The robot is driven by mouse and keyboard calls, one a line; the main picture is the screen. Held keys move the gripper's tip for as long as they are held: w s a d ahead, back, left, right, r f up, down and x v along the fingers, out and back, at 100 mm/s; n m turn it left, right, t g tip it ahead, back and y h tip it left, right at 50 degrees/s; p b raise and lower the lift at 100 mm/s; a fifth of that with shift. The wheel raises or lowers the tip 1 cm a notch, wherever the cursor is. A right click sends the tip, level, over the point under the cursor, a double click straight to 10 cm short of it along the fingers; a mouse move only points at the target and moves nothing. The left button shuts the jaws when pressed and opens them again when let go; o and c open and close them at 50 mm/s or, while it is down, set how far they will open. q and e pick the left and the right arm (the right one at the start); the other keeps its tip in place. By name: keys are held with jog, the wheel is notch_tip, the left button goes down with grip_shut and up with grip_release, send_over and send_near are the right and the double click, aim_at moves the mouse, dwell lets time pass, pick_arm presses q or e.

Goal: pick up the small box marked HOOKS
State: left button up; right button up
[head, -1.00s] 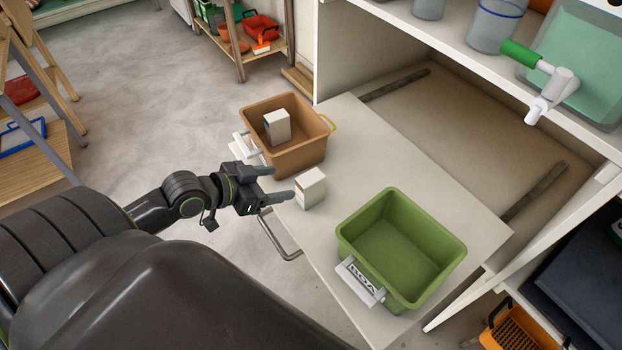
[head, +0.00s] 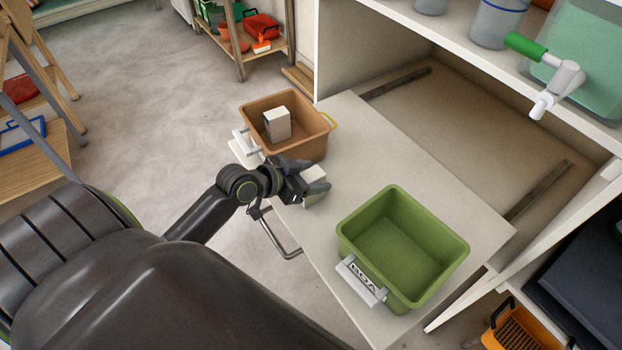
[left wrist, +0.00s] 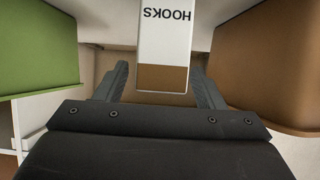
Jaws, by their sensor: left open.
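The small white box marked HOOKS (head: 314,184) stands on the pulled-out white shelf between the brown and green bins. In the left wrist view the HOOKS box (left wrist: 165,35) shows its upside-down lettering and a brown band at its near end. My left gripper (head: 322,180) is open at the box and partly hides it in the head view. In the left wrist view its two fingers (left wrist: 160,85) lie to either side of the box's near end, with gaps showing on both sides. My right gripper is not in view.
The brown bin (head: 305,146) behind the gripper holds another white box (head: 277,123). The green bin (head: 442,277) with a label stands to the right. The shelf board (head: 370,135) is clear behind them. A metal handle (head: 276,238) juts from its front edge.

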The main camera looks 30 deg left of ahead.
pick_arm(q)
jog(key=c, duration=1.2)
